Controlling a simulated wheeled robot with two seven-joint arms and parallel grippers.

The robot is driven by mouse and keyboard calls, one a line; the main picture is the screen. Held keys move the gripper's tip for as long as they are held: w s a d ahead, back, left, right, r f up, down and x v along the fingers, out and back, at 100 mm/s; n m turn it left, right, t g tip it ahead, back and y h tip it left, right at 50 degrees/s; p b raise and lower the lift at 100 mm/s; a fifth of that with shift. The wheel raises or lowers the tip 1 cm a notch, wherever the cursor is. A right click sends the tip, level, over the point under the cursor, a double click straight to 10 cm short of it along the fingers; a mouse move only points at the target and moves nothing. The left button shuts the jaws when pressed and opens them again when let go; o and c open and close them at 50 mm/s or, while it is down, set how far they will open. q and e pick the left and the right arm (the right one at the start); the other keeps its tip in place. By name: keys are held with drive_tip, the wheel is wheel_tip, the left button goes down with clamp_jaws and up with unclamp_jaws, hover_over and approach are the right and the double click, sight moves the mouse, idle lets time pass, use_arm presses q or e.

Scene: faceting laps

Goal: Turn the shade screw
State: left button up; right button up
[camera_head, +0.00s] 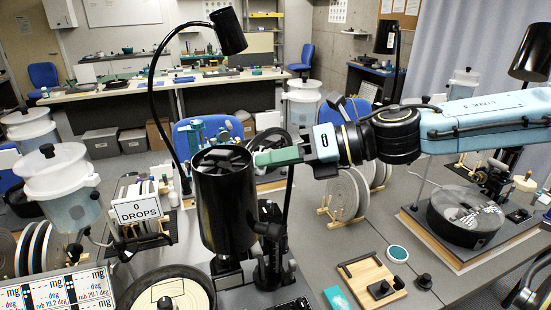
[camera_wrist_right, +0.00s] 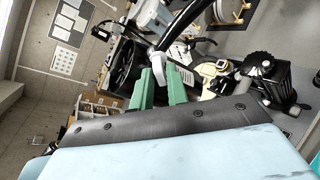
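A large black lamp shade (camera_head: 225,205) stands upright in the front middle of the head view. Its top shows dark raised parts. My right gripper (camera_head: 265,158) comes in from the right, with its green fingertips at the shade's upper right edge. I cannot tell whether they touch it. In the right wrist view the two green fingers (camera_wrist_right: 162,88) are parted, with a visible gap between them. I cannot make out the shade screw for sure. My left gripper is not in view.
A curved black lamp (camera_head: 229,32) rises behind the shade. A "0 DROPS" sign (camera_head: 138,209) and white drip tanks (camera_head: 60,180) stand at left. A wooden tray (camera_head: 372,282) lies at front right, and a lap machine (camera_head: 465,217) stands farther right.

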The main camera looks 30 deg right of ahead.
clamp_jaws()
drive_tip(key=shift+m, duration=0.3)
drive_tip(key=shift+f+m+t+y+p, duration=0.3)
drive_tip(key=shift+m+t+y+p, duration=0.55)
drive_tip(key=shift+m+p, duration=1.75)
drive_tip(key=shift+f+m+t+y+p, duration=0.35)
drive_tip(key=shift+m+t+y+p, duration=0.6)
drive_tip(key=shift+m, duration=3.25)
drive_tip(key=shift+f+m+t+y+p, duration=0.3)
drive_tip(key=shift+m+t+y+p, duration=0.45)
drive_tip(key=shift+m+p, duration=1.9)
drive_tip(key=shift+m+b, duration=0.7)
drive_tip(key=shift+m, duration=0.25)
drive_tip(key=shift+o, duration=0.7)
unclamp_jaws()
